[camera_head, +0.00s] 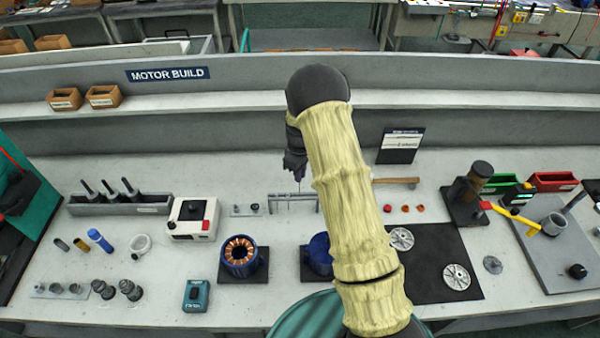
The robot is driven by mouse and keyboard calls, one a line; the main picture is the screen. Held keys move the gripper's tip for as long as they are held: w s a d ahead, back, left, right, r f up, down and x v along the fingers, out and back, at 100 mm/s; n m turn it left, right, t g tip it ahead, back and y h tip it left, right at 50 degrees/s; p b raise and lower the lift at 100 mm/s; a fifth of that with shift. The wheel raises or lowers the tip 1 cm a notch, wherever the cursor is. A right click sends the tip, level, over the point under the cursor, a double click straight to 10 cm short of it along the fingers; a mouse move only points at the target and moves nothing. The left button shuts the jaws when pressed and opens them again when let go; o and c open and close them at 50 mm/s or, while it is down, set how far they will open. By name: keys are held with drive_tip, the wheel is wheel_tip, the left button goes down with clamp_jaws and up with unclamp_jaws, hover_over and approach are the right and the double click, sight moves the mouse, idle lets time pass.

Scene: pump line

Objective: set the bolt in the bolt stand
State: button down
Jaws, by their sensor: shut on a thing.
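My gripper (297,173) points down over the middle of the bench, seen small and dark beside my sleeved arm. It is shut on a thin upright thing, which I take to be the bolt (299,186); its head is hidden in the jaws. Just below is a low grey frame with a top bar (280,196), which looks like the bolt stand. The bolt's lower end is close to this frame, but I cannot tell whether it touches it or is in it.
Left of the frame are a small plate with knobs (245,211), a white box (194,218) and a copper-wound stator (240,254). A blue housing (318,254) stands in front, partly behind my arm. A black mat (450,238) with metal discs lies to the right.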

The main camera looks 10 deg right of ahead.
sight(300, 194)
drive_tip(key=shift+f+b, duration=3)
drive_tip(key=shift+f, duration=1.55)
idle(0.5)
drive_tip(key=c, duration=1.4)
unclamp_jaws()
drive_tip(key=shift+o, duration=1.1)
drive_tip(key=shift+r, duration=0.1)
drive_tip(key=shift+r+p, duration=1.75)
drive_tip(key=shift+r, duration=1.2)
